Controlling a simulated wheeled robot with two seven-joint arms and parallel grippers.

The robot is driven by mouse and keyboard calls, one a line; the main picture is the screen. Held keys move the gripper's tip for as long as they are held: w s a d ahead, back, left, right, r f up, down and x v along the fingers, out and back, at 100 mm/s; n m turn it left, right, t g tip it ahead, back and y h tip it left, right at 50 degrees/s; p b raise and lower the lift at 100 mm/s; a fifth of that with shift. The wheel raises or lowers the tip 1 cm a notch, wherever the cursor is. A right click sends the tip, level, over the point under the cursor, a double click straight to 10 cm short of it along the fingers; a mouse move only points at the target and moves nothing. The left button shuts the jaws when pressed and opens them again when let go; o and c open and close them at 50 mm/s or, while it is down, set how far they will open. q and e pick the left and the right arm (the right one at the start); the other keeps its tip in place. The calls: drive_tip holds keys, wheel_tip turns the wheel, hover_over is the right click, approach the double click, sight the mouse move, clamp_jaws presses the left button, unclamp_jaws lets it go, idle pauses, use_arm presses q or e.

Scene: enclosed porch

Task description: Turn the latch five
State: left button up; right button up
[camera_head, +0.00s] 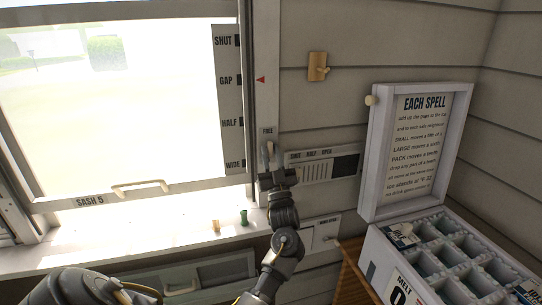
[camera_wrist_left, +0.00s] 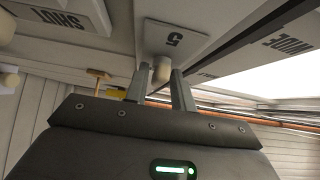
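The latch five shows in the left wrist view as a pale knob (camera_wrist_left: 162,69) under a white plate marked 5 (camera_wrist_left: 174,40). My left gripper (camera_wrist_left: 160,80) has its two fingers on either side of the knob, with a small gap at the left finger. In the head view my left gripper (camera_head: 270,157) is raised at the window frame's right post, just below the small FREE label (camera_head: 267,131), and hides most of the latch. The sash (camera_head: 125,190), marked SASH 5, has a pale handle (camera_head: 141,187). My right gripper is not in view.
A SHUT-to-WIDE scale (camera_head: 228,100) has a red pointer (camera_head: 260,80) by GAP. A slider panel (camera_head: 325,165) is close right of my gripper. Small pegs, one green (camera_head: 244,217), stand on the sill. A framed sign (camera_head: 375,160) and a compartment tray (camera_head: 385,250) are at right.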

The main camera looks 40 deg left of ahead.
sight(271, 156)
use_arm(q)
drive_tip(key=shift+o, duration=0.7)
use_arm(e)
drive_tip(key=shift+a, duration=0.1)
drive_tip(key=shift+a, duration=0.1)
